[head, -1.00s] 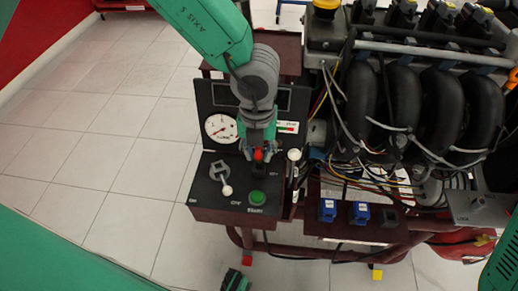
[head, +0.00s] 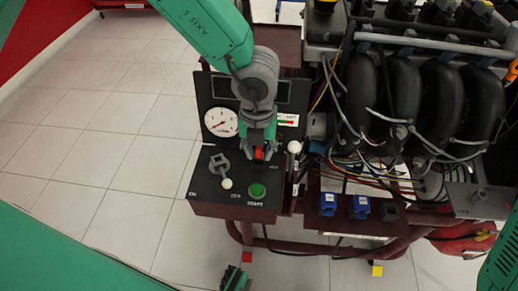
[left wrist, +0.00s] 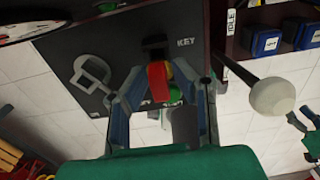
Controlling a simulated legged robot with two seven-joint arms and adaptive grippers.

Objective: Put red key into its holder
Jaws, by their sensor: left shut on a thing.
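The red key (head: 259,153) is between the fingers of my left gripper (head: 259,148), over the upper right part of the black control panel (head: 206,187). In the left wrist view the red key (left wrist: 158,82) is gripped between the two grey fingers of my left gripper (left wrist: 160,100). A dark key holder (left wrist: 154,46) sits on the panel beside the "KEY" label, close to the far end of the key. I cannot tell whether the key touches the holder.
A white-knobbed lever (head: 227,184) and a green button (head: 257,190) are on the panel. Another white knob (head: 294,147) stands right of the gripper. The engine (head: 410,100) with loose wires fills the right. Floor is free on the left.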

